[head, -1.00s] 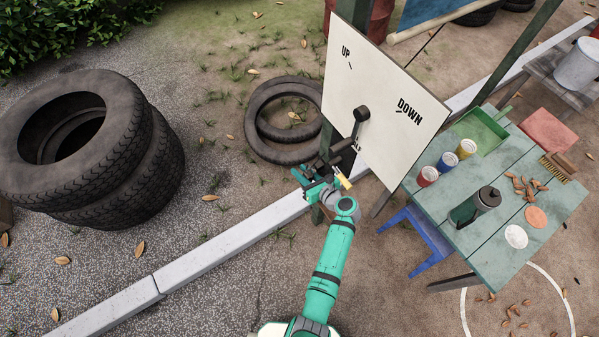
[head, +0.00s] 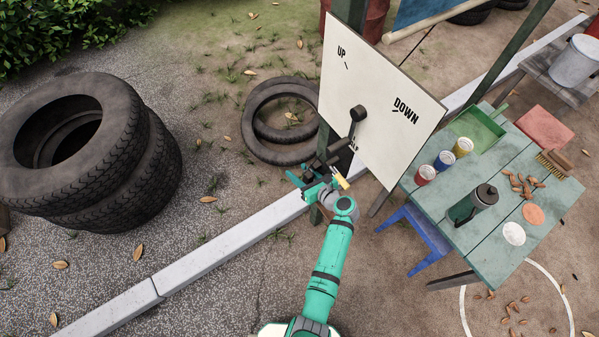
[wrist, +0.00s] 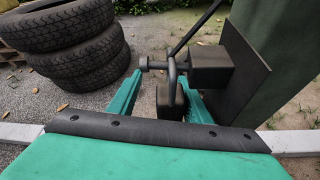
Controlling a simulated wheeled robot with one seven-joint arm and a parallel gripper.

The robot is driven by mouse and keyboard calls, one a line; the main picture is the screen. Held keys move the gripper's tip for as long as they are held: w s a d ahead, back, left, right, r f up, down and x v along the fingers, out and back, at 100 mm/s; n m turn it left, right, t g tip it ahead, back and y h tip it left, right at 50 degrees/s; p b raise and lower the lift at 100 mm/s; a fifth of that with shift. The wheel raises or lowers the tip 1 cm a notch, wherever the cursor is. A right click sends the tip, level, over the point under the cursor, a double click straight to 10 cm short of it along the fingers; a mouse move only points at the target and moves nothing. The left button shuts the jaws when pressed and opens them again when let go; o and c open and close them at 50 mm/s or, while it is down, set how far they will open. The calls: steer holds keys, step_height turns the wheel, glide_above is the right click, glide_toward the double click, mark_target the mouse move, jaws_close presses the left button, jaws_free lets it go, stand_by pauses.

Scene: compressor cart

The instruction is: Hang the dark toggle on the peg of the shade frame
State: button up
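The dark toggle (wrist: 169,101) is a small block with a loop at its top, in the wrist view. Its loop appears to pass around the dark peg (wrist: 155,65), between the peg's knobbed end and its block mount, and the block hangs below. The mount is on a plate on the green post of the shade frame (wrist: 285,60). My gripper (wrist: 162,92) has its teal fingers apart on both sides of the toggle, with a clear gap on the left; the right finger is close to it, contact unclear. In the head view my gripper (head: 310,183) is beside the post; the toggle is hard to make out.
A white UP/DOWN board (head: 375,100) with a dark lever stands just right of my gripper. Stacked tyres (head: 85,150) stand left, and tyres lie (head: 262,120) behind. A pale kerb (head: 215,255) runs below. A green table (head: 480,230) with cans and a flask is right.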

steer(key=v, duration=1)
steer(key=shift+s+d+r, duration=0.15)
steer(key=shift+s+d, duration=0.1)
steer(key=shift+s, duration=0.05)
